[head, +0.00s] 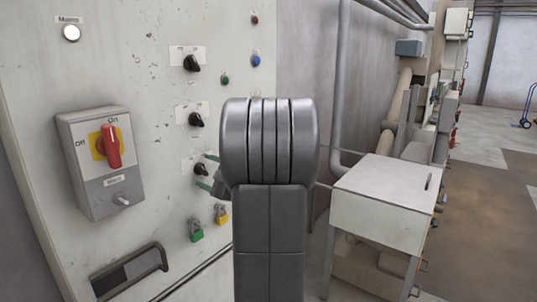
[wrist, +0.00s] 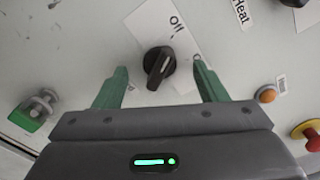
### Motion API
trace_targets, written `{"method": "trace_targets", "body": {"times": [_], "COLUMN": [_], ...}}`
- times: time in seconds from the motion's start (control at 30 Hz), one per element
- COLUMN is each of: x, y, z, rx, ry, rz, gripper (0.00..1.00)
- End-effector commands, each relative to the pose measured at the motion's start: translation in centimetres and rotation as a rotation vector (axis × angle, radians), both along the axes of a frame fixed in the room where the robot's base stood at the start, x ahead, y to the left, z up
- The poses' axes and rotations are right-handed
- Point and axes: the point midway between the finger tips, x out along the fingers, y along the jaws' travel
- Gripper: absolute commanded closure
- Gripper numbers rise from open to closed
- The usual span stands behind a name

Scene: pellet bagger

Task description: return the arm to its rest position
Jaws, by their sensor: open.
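My gripper (head: 206,172) is at the grey control panel (head: 150,60), partly hidden behind my arm in the head view. In the wrist view my gripper (wrist: 160,68) has its two green fingers spread wide. A black rotary knob (wrist: 158,66) with a pale pointer line lies between the fingers, with gaps on both sides. It sits on a white label marked "Off". In the head view this lower knob (head: 200,168) is the lowest of three black knobs in a column. Whether the fingertips touch the panel cannot be told.
A red main switch (head: 112,147) is at left on the panel. An orange button (wrist: 267,95) and a red mushroom button (wrist: 308,132) are to the right. A white cabinet (head: 375,210) stands right of my arm.

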Motion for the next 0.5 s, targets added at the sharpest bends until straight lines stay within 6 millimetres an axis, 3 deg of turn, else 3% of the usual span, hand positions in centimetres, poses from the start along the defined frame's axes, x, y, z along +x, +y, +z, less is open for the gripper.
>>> {"method": "trace_targets", "body": {"times": [0.2,0.5], "x": [-2.0,-2.8], "y": [-2.8,-3.7], "z": [-0.1,0.0], "rx": [-0.002,-0.003], "ry": [-0.005,-0.004], "rz": [-0.003,0.0], "gripper": [0.35,0.35]}}
